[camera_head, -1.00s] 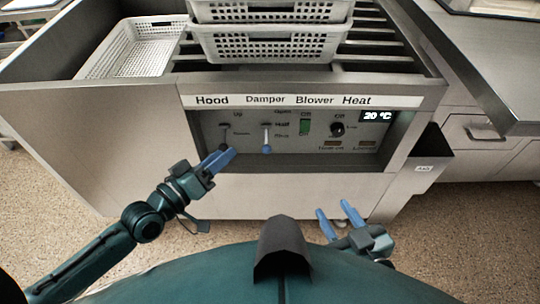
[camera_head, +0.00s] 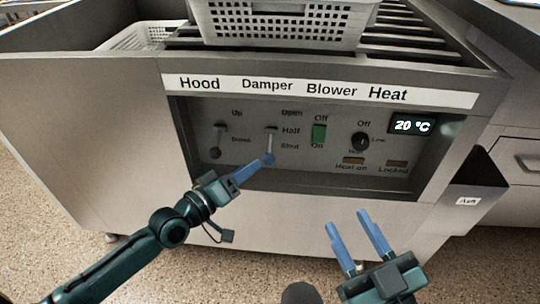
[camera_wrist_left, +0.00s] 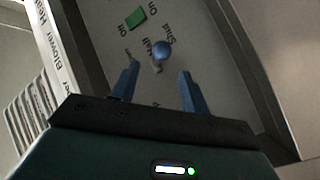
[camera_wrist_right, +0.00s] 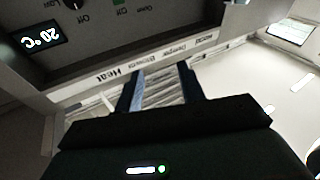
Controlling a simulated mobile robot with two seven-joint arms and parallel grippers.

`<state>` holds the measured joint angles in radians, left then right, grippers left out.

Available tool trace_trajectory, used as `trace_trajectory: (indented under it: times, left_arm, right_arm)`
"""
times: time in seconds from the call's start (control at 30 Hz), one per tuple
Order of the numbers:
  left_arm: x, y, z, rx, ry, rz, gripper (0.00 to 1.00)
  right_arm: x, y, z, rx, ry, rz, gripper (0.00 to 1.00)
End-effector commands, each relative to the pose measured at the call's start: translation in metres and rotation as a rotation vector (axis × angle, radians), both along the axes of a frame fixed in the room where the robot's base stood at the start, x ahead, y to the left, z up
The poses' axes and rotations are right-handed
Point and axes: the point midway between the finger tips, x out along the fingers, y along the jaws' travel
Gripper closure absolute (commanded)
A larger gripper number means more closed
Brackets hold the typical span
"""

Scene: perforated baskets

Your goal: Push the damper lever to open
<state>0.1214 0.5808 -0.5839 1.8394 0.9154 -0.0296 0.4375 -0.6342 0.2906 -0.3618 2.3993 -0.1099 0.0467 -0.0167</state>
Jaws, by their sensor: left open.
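The damper lever (camera_head: 270,143) is on the recessed panel under the "Damper" label. Its blue knob (camera_head: 268,159) hangs low, a little below the "Shut" mark. My left gripper (camera_head: 248,172) is just left of and below the knob, with fingers pointing at the panel. In the left wrist view the open fingers (camera_wrist_left: 159,68) stand on either side of the line to the knob (camera_wrist_left: 162,50), which shows just ahead of the tips. I cannot tell whether they touch it. My right gripper (camera_head: 347,218) is open and empty, in front of the cabinet, low and to the right.
The hood lever (camera_head: 216,140) is left of the damper lever. The green blower switch (camera_head: 319,133), the heat knob (camera_head: 360,141) and a 20 °C display (camera_head: 413,125) are to the right. White perforated baskets (camera_head: 285,30) sit above the panel. An ash box (camera_head: 468,200) juts out at right.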

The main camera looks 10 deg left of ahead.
Motion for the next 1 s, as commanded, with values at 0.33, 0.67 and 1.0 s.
trace_trajectory:
  times: [0.33,0.67,1.0]
  left_arm:
    - [0.053,-0.040,-0.002,-0.001,-0.001,0.000,0.54]
    - [0.067,-0.050,0.000,0.001,0.000,-0.001,0.54]
    - [0.066,-0.050,0.000,0.001,0.000,-0.001,0.68]
  right_arm:
    - [0.001,0.003,-0.004,0.041,0.000,0.017,0.61]
    - [0.000,0.003,0.000,0.058,-0.002,0.022,0.61]
    - [0.000,0.003,0.000,0.057,-0.003,0.023,0.61]
